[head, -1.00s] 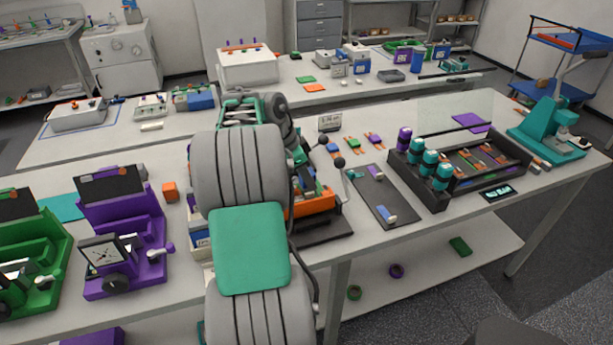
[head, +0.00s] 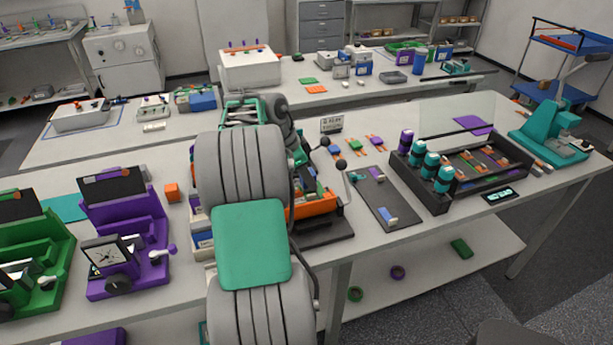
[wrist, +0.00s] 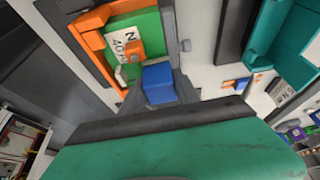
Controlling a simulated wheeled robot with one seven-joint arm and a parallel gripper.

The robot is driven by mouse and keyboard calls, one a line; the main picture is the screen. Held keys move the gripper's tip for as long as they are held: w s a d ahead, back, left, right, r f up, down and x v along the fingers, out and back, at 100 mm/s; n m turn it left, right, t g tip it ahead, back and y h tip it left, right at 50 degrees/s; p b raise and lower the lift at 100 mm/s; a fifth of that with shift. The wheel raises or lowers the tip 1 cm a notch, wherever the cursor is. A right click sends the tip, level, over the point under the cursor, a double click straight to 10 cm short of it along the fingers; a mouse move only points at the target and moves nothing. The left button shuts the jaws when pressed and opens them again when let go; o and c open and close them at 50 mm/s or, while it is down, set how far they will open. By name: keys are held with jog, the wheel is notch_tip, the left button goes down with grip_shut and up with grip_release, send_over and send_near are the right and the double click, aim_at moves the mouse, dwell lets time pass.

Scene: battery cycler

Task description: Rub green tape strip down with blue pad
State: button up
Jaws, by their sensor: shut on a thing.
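My gripper (wrist: 160,92) shows in the wrist view, its dark fingers shut on a small blue pad (wrist: 158,82). The pad is beside a green surface (wrist: 148,28) framed in orange, which carries a white label and an orange block. I cannot tell whether this green surface is or bears the green tape strip, nor whether the pad touches it. In the head view my arm hides the gripper and the pad. The orange fixture (head: 322,207) partly shows to the right of my arm there.
A dark board (head: 378,198) with small pieces lies right of the fixture. Further right are a black tray (head: 434,196) with teal bottles and a teal press (head: 550,135). A purple device (head: 122,240) and a green one (head: 35,250) stand left.

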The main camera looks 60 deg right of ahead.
jog(key=shift+s+a+f, duration=0.1)
jog(key=shift+s+a, duration=0.25)
jog(key=shift+w, duration=0.1)
jog(key=shift+w+d+p, duration=0.35)
jog(key=shift+w+d, duration=0.15)
jog(key=shift+d, duration=0.05)
jog(key=shift+s, duration=0.1)
jog(key=shift+s+a+f+b, duration=0.1)
jog(key=shift+s+a+b, duration=0.45)
jog(key=shift+b, duration=0.15)
jog(key=shift+w, duration=0.1)
